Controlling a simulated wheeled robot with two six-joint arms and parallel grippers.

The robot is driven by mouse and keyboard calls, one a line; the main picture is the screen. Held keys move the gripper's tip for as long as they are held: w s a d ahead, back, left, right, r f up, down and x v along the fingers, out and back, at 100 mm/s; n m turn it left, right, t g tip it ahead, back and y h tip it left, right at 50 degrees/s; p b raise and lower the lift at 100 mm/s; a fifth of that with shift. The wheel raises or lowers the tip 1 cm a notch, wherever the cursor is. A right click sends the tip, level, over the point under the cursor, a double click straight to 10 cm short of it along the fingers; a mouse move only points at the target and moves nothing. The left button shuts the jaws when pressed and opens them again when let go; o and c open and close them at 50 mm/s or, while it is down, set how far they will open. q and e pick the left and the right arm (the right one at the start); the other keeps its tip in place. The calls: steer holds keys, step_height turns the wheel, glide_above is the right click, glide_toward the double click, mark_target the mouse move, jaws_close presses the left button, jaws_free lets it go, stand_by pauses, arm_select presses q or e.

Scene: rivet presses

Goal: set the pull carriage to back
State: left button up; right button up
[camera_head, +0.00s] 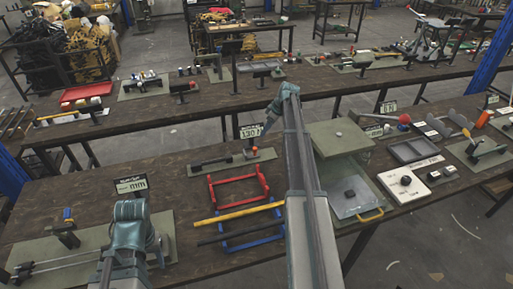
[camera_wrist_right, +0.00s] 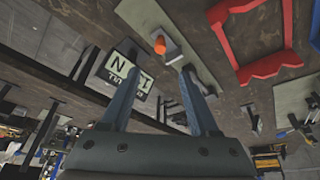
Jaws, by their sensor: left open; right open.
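A green base plate (camera_head: 215,168) in the middle carries a dark bar (camera_head: 210,161) and a small upright with a red-orange knob (camera_head: 254,149). The knob (camera_wrist_right: 160,44) also shows in the right wrist view on a grey bracket. My right gripper (camera_head: 262,132) is open and empty, its fingers (camera_wrist_right: 160,72) near the knob and apart from it. A second green plate at the front left bears two parallel rods (camera_head: 62,263) and a block (camera_head: 22,271). I cannot tell which part is the pull carriage.
A number sign (camera_head: 250,131) stands behind the middle plate, and another sign (camera_head: 131,184) stands to the left. Red (camera_head: 238,188) and blue (camera_head: 252,240) frames lie in front. A grey-green press-like box (camera_head: 340,138) stands right of my right arm. Bare wood shows at the left.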

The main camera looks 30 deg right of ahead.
mark_target(255, 148)
steer(key=b+x, duration=1.2)
steer(key=x, duration=0.1)
steer(key=shift+f, duration=0.4)
steer(key=shift+a, duration=0.1)
steer(key=shift+r, duration=0.1)
jaws_close()
stand_by(0.8)
